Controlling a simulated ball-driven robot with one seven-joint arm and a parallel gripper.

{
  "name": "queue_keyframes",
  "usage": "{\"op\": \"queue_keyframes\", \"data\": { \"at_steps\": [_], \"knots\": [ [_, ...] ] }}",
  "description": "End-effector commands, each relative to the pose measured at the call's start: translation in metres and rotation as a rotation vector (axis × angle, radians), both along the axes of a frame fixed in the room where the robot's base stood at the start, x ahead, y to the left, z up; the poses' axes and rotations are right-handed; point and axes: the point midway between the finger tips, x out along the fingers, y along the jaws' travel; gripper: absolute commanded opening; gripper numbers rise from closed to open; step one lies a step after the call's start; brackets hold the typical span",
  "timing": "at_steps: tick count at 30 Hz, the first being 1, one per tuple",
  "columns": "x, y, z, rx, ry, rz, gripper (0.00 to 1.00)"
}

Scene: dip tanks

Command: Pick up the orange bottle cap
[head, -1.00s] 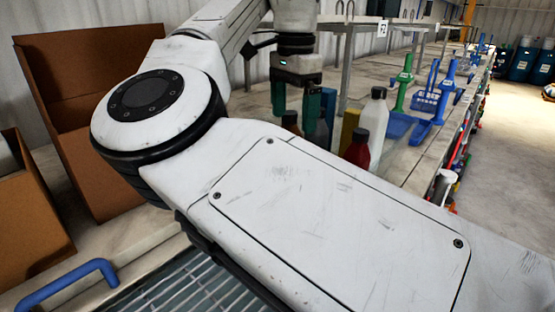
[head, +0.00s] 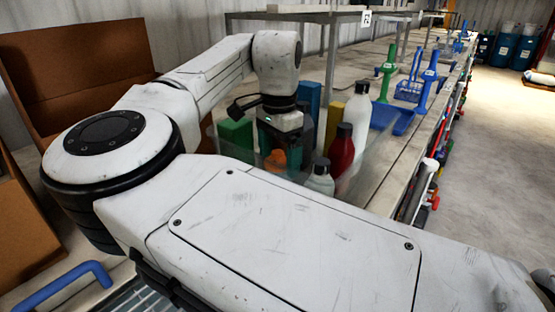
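A small orange thing (head: 276,160), which looks like the orange bottle cap, shows in the head view just below my gripper. It is partly hidden by my gripper and my arm, so its full shape is unclear. My gripper (head: 283,141) points down among the bottles and boxes, with its dark fingers low by the orange thing. The fingertips are partly hidden. I cannot tell whether they touch the orange thing or are closed on it.
Close right of my gripper stand a pale bottle (head: 320,177), a red bottle (head: 342,150) and a white bottle (head: 358,112). A green box (head: 235,133) is left, a blue box (head: 308,97) behind. A clear-walled container seems to surround them. Open floor (head: 500,150) lies right.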

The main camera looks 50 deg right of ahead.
Motion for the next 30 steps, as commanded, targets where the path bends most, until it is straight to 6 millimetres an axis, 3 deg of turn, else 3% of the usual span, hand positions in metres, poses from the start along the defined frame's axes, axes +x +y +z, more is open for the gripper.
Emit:
{"op": "queue_keyframes", "data": {
  "at_steps": [4,22,30],
  "knots": [
    [0.0,0.0,-0.0001,0.0,0.0,0.0,0.92],
    [0.0002,0.0001,0.0004,0.001,0.0,0.0,0.34],
    [0.0002,0.0,0.0011,0.001,0.0,0.0,0.33]
  ]
}}
